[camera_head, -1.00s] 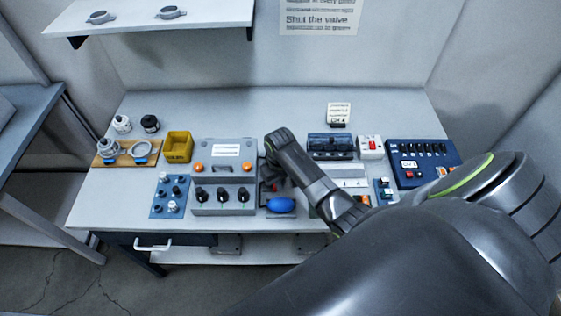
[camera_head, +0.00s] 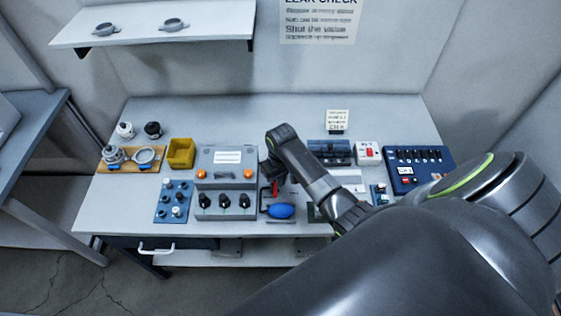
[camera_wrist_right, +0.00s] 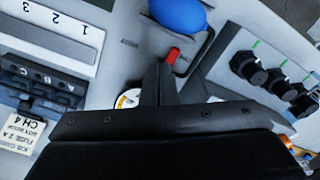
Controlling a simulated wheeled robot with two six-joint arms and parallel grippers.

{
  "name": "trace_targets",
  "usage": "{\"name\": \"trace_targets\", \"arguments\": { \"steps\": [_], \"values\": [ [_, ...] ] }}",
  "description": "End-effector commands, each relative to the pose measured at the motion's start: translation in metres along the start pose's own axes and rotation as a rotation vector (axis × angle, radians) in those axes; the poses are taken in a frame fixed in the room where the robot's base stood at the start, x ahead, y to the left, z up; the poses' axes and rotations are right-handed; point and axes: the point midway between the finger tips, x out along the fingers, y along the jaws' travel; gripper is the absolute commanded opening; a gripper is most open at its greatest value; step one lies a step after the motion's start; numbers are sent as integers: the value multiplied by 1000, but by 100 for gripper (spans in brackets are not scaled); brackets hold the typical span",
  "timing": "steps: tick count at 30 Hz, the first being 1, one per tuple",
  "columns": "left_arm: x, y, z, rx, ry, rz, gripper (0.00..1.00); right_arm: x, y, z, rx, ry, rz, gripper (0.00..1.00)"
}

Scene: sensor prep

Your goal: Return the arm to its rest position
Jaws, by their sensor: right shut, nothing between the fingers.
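My right arm reaches in from the right in the head view and its wrist bends down over the table. My right gripper (camera_head: 268,174) is partly hidden there, beside a grey box with black knobs (camera_head: 224,186). In the right wrist view the gripper (camera_wrist_right: 168,72) has its fingers together, with nothing held. A red-tipped part (camera_wrist_right: 173,54) shows just past the fingertips; I cannot tell whether they touch. It also shows as a red part (camera_head: 275,188) in the head view. My left gripper is not in view.
A blue bulb (camera_head: 281,211) lies close to the gripper. A yellow bin (camera_head: 181,153), a blue knob panel (camera_head: 174,201) and a blue switch panel (camera_head: 419,168) stand on the table (camera_head: 230,110). A shelf (camera_head: 215,30) hangs above. The table's back strip is mostly clear.

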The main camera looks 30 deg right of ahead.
Motion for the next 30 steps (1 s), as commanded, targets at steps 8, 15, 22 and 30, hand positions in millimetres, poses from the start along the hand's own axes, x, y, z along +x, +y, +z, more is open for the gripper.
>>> {"name": "trace_targets", "arguments": {
  "steps": [8, 15, 22, 30],
  "values": [
    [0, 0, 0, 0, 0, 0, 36, 0, 0, 0, 0, -1, 1, 0],
    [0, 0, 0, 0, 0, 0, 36, 2, 2, 11, -1, 10, 4, 0],
    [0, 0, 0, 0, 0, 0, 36, -1, 10, 73, -5, 85, 27, 0],
    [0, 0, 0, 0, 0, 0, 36, -36, 19, 160, 1, 197, 71, 0]
  ]
}}
